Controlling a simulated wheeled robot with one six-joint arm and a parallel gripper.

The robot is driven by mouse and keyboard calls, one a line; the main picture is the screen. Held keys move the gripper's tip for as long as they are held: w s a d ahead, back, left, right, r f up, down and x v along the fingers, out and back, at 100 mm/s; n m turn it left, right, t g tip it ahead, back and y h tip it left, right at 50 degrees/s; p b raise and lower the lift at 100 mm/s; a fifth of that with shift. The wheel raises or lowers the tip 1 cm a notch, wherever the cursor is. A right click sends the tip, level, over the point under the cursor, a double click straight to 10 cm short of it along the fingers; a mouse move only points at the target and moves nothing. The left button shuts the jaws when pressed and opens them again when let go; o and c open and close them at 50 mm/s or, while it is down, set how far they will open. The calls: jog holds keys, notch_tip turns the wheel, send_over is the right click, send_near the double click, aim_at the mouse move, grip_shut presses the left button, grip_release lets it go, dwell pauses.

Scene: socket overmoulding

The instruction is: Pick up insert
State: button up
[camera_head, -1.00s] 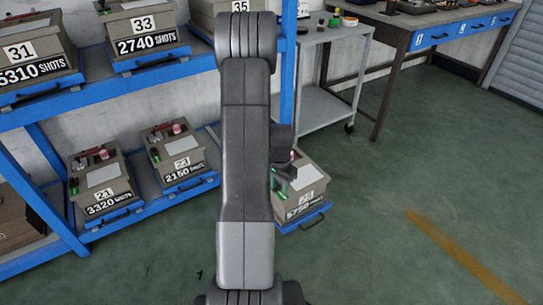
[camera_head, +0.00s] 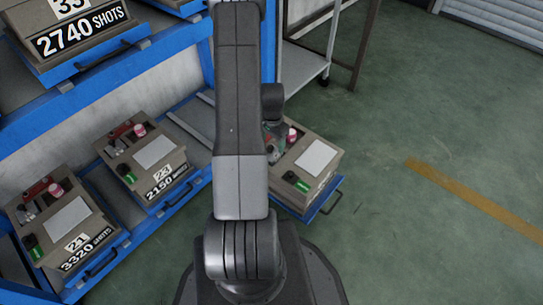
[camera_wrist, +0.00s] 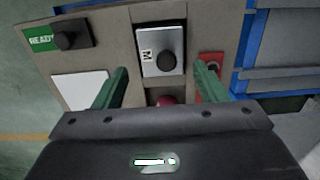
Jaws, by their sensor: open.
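The box top shows in the wrist view (camera_wrist: 40,75), holding a silver plate marked M with a dark round knob (camera_wrist: 165,62). This plate looks like the insert, though I cannot be sure. My gripper (camera_wrist: 162,68) is open, with its green fingers spread to the left and right of the plate's near end. Nothing is held. A pink knob (camera_wrist: 166,100) shows between the fingers, partly hidden by the gripper body. In the head view the box (camera_head: 325,181) sits on a pulled-out blue drawer, and my arm hides most of the gripper and the plate.
On the box top are a green READY tag with a black knob (camera_wrist: 72,36), a white sheet (camera_wrist: 80,88) and a red piece with a dark ring (camera_wrist: 211,65). Boxes marked 23 (camera_head: 150,160) and 21 (camera_head: 65,225) stand left on the blue rack. Floor at right is clear.

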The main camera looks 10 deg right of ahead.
aim_at(272, 148)
notch_tip(272, 148, down, 5)
jog(key=shift+f+b, duration=0.1)
jog(key=shift+b, duration=0.9)
jog(key=shift+w+a, duration=0.1)
jog(key=c, duration=1.2)
